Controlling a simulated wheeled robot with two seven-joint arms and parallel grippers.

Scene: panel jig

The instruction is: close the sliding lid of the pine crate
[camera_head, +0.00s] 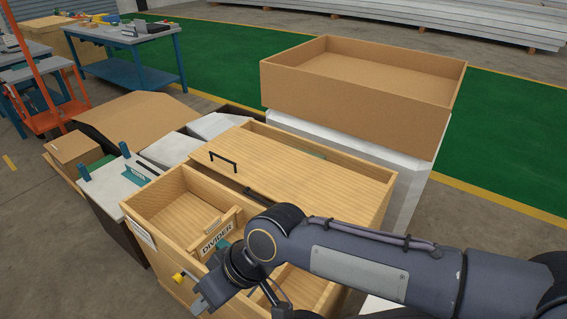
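The pine crate (163,262) stands in the lower middle of the head view. Its sliding lid (300,173) is a pale wooden board with a black bar handle (222,161) near its left end. The lid covers the far part of the crate. The near part is open, showing the inside and a wooden divider (217,237) lettered DIVIDER. My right arm crosses the near right part of the crate. My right gripper (205,299) is low at the crate's front side, close to a yellow knob (178,277); its fingers are too unclear to judge. My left gripper is not in view.
A large open cardboard-coloured box (358,100) sits on a white block (405,180) behind the crate. A white-topped stand (120,180) with teal brackets and brown cartons (75,148) lie to the left. Blue workbenches (135,45) stand farther back. Green floor lies behind.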

